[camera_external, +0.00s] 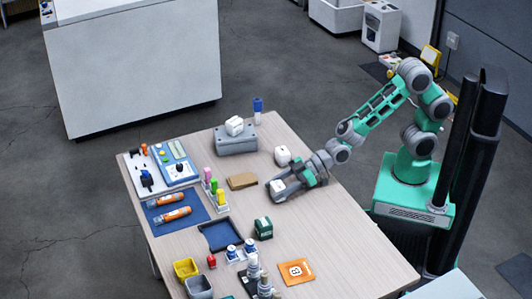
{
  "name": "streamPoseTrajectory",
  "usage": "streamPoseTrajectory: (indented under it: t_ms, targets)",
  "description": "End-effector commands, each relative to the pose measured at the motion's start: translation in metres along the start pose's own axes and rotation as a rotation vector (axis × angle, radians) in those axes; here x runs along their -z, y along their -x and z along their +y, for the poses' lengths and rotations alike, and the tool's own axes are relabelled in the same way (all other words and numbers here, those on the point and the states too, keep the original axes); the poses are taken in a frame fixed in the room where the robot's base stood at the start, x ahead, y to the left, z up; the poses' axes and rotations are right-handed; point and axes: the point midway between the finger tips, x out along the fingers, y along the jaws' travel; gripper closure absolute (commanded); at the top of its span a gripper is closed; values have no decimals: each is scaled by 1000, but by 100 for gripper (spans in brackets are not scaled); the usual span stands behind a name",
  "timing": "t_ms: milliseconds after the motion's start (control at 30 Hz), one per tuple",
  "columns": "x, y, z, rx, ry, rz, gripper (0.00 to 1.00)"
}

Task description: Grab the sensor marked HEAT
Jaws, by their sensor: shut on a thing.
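My gripper (278,193) is low over the right part of the table, its fingers around a small white block-like sensor (277,186). The sensor is at or just above the tabletop; I cannot tell which. A second white sensor (282,155) stands on the table just behind my gripper. A third white block (234,126) sits on a grey box (236,141) at the back. The markings on these are too small to read, so I cannot tell which says HEAT.
The table (335,245) also holds a brown block (242,181), a dark green box (263,228), a dark blue tray (220,235), an orange card (296,271), and yellow (186,269) and grey bins (199,287). The right front tabletop is clear.

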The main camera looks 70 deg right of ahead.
Motion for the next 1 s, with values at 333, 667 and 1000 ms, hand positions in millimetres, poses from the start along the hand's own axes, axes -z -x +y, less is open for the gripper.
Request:
streamPoseTrajectory:
  t_ms: [333,667,1000]
  targets:
    - [0,0,0,0,0,0,85]
    - [2,1,0,0,0,1,91]
    - [51,36,-2,0,0,3,91]
